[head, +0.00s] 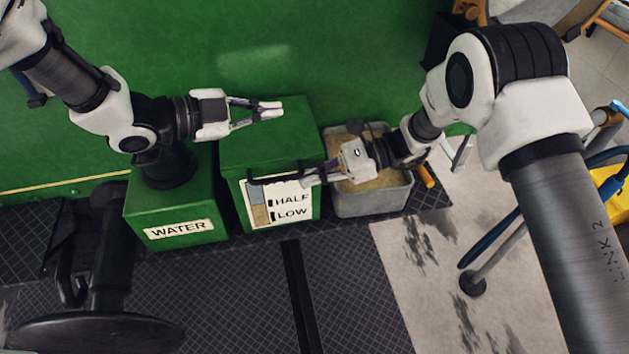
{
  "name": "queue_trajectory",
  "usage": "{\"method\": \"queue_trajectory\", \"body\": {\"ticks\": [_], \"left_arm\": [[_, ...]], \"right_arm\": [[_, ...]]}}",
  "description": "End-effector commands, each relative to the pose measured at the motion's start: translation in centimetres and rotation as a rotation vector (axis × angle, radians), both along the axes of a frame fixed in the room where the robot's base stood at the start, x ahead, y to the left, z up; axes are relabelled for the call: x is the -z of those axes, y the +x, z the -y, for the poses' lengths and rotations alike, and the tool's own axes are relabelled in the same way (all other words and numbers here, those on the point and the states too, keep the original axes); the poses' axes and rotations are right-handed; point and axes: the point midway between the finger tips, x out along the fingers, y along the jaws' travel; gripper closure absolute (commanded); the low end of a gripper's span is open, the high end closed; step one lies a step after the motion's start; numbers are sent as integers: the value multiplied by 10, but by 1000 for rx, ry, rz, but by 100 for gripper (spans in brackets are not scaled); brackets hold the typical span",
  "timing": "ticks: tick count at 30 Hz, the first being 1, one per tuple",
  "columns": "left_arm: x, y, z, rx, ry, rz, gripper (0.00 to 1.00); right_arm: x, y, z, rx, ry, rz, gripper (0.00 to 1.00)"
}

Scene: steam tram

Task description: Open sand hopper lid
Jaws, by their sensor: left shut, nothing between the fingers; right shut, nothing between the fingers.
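The sand hopper is a green box with a gauge label (278,206) marked HALF and LOW on its front. Its green lid (262,145) looks flat and shut, and a dark bar runs along the lid's front edge. My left gripper (270,109) is shut and empty over the back part of the lid, pointing right. My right gripper (310,178) is shut and empty at the front edge, close to the dark bar; I cannot tell whether it touches it. My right gripper hides part of the bar's right end.
A green WATER box (178,232) stands to the left. A grey metal bin (373,204) of sand stands to the right under my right arm. A green wall (330,50) rises behind. A black round-topped fitting (95,334) stands front left. The dark floor (220,300) in front is clear.

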Motion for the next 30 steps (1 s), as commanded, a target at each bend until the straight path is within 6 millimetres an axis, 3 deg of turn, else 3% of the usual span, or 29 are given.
{"method": "queue_trajectory", "body": {"ticks": [20, 23, 24, 30], "left_arm": [[0, 0, 0, 0, 0, 0, 100], [0, 0, 0, 0, 0, 0, 67], [0, 0, 0, 0, 0, 0, 63], [0, 0, 0, 0, 0, 0, 63]], "right_arm": [[-15, -1, 0, -1, 2, 0, 100], [-15, -1, 0, -1, 2, 0, 100], [-15, -1, 0, -1, 2, 0, 100], [-15, -1, 0, -1, 2, 0, 100]]}}
